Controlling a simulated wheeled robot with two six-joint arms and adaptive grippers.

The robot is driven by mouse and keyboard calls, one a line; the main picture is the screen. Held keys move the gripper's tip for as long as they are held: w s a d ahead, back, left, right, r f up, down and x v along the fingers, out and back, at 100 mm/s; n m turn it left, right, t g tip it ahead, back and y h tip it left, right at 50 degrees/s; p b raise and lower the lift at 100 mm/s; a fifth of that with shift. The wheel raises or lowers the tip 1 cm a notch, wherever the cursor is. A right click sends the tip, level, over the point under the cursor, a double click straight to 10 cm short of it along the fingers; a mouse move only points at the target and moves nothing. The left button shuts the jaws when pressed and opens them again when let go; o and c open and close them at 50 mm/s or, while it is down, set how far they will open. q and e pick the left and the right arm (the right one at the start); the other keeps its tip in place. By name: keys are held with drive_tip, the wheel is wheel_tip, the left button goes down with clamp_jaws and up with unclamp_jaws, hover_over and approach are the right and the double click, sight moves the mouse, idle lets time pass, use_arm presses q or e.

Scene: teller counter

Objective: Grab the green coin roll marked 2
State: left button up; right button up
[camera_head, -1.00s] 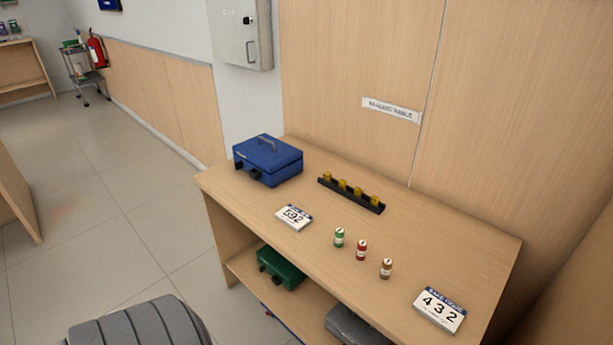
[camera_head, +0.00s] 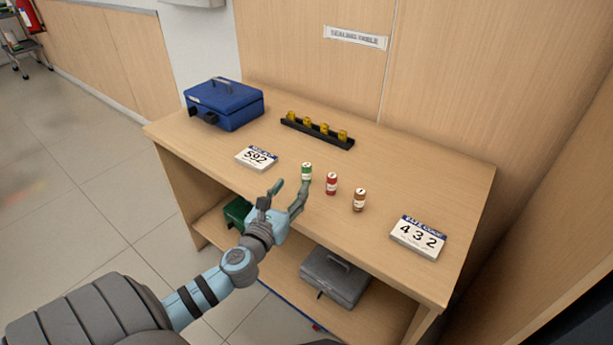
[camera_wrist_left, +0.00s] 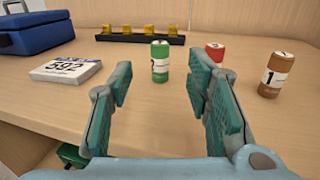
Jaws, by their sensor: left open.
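The green coin roll (camera_head: 306,172) stands upright on the counter top (camera_head: 400,185), at the left of a short row of rolls. It also shows in the left wrist view (camera_wrist_left: 160,62), with a white label band whose digit is partly turned away. My left gripper (camera_head: 290,185) is open at the counter's front edge. In the left wrist view its two fingers (camera_wrist_left: 158,90) are spread apart, with the green roll beyond and between their tips, not gripped. The red roll (camera_head: 331,184) and brown roll (camera_head: 359,200) stand to its right. My right gripper is not in view.
A card reading 592 (camera_head: 257,158) lies left of the rolls, and a card reading 432 (camera_head: 418,237) lies right. Behind are a blue cash box (camera_head: 225,104) and a black rack (camera_head: 317,133) with yellow pieces. Green and grey boxes (camera_head: 333,276) sit on the lower shelf.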

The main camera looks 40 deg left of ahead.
sight(305, 169)
use_arm(q)
drive_tip(key=b+x, duration=0.1)
drive_tip(key=x, duration=0.8)
drive_tip(key=shift+w+f, duration=0.2)
drive_tip(key=shift+w, duration=0.1)
drive_tip(key=shift+s, duration=0.1)
clamp_jaws()
